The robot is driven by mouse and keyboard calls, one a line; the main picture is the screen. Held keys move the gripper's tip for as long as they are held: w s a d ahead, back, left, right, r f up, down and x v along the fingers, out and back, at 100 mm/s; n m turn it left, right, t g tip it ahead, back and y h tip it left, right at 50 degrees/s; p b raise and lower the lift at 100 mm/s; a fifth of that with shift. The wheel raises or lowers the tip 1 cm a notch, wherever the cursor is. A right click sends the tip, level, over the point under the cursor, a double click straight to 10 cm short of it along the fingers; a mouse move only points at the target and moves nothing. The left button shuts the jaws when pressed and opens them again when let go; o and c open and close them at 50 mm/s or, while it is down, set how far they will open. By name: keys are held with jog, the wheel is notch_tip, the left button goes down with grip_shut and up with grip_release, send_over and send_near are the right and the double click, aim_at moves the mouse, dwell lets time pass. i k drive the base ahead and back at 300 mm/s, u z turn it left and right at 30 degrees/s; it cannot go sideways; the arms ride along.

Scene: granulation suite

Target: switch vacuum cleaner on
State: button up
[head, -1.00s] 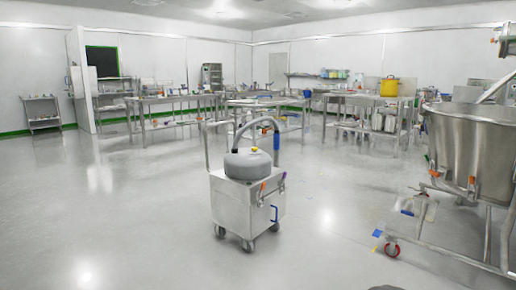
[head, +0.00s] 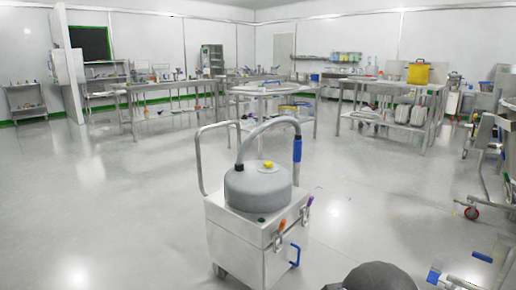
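The vacuum cleaner (head: 258,205) stands on the floor ahead of me, a little below the middle of the head view. It has a boxy steel base (head: 244,243) on castors and a grey rounded top (head: 257,188) with a yellow cap (head: 268,165). A grey hose with a blue cuff (head: 297,149) arches over it, and a metal push handle rises at the left. An orange and a purple latch-like part sit at the upper right edge, above a blue handle (head: 295,255). A small dark green spot (head: 261,219) shows on the base's top. My gripper is not in view.
The floor left of the vacuum cleaner is clear. A dark rounded shape, probably mine, shows at the bottom right.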

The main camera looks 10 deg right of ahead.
aim_at(268, 164)
jog(key=u, duration=0.1)
jog(key=i, duration=1.8)
jog(key=u, duration=0.05)
